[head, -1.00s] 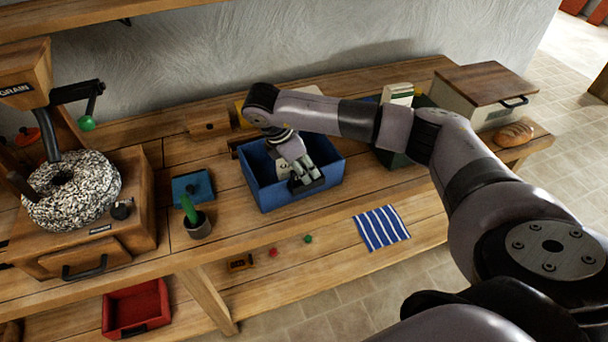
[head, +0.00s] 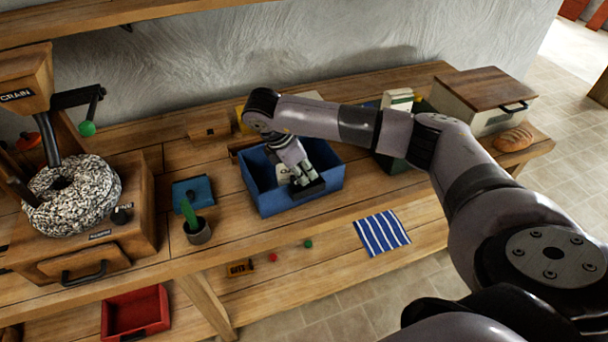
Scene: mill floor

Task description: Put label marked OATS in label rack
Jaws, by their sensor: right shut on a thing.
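My right gripper (head: 307,184) is inside the blue crate (head: 288,205), reaching down from above. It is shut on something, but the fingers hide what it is. A pale thing with a dark mark (head: 284,172) shows beside the gripper in the crate; I cannot tell whether it is the held thing. A small wooden piece with dark lettering (head: 240,268) lies below the bench's front edge; its letters are too small to read surely. I cannot clearly pick out the label rack. My left gripper is not in view.
A grain mill (head: 75,195) with a stone stands at left. A potted cactus (head: 197,230) and blue flat thing (head: 192,191) are left of the crate. A dark green container (head: 393,160), bread box (head: 482,97) and loaf (head: 514,137) are right. A striped cloth (head: 382,231) is in front.

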